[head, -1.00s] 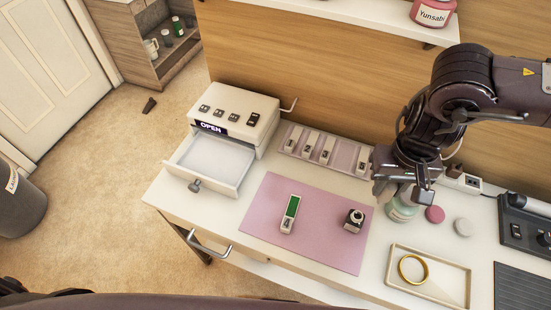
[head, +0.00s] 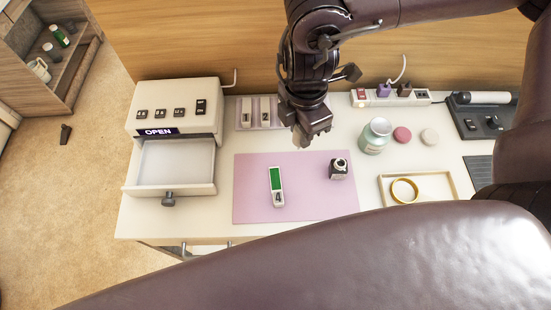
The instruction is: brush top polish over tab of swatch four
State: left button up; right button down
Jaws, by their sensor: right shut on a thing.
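Swatch four (head: 276,187), a white stick with a green panel and a "4" on its tab, lies on the pink mat (head: 250,215). A small dark polish bottle (head: 339,168) stands on the mat to its right; its top looks like an open neck. My right gripper (head: 304,137) is above the mat's back edge, behind and to the right of the swatch. It is shut on a small pale thing, apparently the polish brush, mostly hidden by the fingers. My left gripper is out of view.
The swatch rack (head: 242,126) at the back is partly hidden by my right arm. A white lamp unit marked OPEN (head: 175,112) with an extended drawer (head: 177,188) stands left. A jar (head: 375,136), round pots and a tray (head: 452,185) with a gold ring are right.

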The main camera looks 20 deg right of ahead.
jog(key=n, duration=0.4)
jog(key=shift+s+a+f+n, duration=0.15)
jog(key=shift+a+f+n, duration=0.15)
jog(key=shift+a, duration=0.1)
pick_arm(q)
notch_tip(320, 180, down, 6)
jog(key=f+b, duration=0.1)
jog(key=b, duration=0.5)
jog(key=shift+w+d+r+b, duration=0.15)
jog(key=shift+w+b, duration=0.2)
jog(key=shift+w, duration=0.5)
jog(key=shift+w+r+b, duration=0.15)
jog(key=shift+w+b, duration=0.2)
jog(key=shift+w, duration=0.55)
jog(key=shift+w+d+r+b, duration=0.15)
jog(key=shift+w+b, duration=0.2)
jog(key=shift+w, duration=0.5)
pick_arm(e)
jog(key=shift+s+a+f+m, duration=0.5)
jog(key=shift+a+f+m, duration=0.7)
jog(key=shift+m, duration=4.3)
jog(key=shift+s+a+f+m, duration=0.6)
jog(key=shift+f+m, duration=1.05)
jog(key=shift+m, duration=3.85)
jog(key=shift+s+a+f+m, duration=0.35)
jog(key=shift+a+f+m, duration=0.9)
jog(key=shift+m, duration=4.25)
jog(key=shift+d+f, duration=0.15)
jog(key=shift+d, duration=0.05)
